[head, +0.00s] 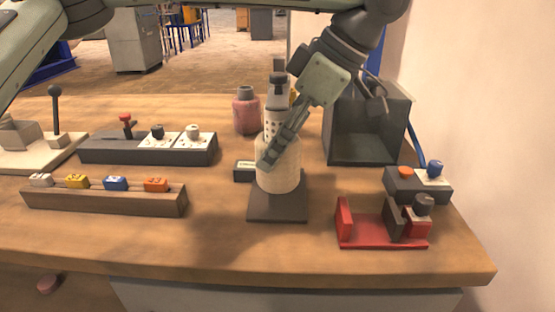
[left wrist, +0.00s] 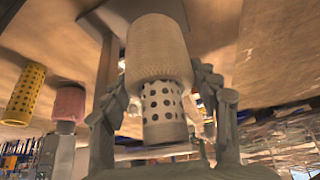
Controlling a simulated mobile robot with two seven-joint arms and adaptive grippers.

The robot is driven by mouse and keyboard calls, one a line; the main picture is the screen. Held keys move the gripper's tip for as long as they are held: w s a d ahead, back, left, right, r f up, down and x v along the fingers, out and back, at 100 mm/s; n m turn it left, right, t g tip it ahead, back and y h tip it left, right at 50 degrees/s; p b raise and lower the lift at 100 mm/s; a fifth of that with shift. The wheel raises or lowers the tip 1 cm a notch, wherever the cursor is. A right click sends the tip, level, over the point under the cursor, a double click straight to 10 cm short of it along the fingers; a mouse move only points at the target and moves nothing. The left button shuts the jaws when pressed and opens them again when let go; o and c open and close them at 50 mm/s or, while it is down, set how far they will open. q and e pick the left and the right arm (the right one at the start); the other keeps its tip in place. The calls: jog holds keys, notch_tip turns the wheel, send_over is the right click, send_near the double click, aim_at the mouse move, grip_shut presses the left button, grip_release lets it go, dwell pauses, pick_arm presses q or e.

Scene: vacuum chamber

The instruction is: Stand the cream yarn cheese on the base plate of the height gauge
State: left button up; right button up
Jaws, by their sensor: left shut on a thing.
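The cream yarn cheese (head: 280,178) is upright, with a pale perforated tube (head: 275,108) rising from its top. It also shows in the left wrist view (left wrist: 157,48). My left gripper (head: 268,157) comes down from the upper right and is shut on the cheese, a finger on each side in the wrist view. The dark base plate (head: 278,212) of the height gauge lies directly below the cheese. I cannot tell whether the cheese's underside touches it. A dark part of the gauge (head: 278,80) shows behind the tube. My right gripper is not in view.
A pink yarn cheese (head: 246,113) stands behind. A dark open box (head: 365,130) is at the back right, a red fixture (head: 380,236) at the front right. A rack of coloured pieces (head: 105,200) and a dark control box (head: 148,150) are left. The front table strip is clear.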

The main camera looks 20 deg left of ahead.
pick_arm(q)
jog(key=shift+f, duration=1.8)
jog(key=o, duration=1)
jog(key=shift+r, duration=0.1)
jog(key=v, duration=1.2)
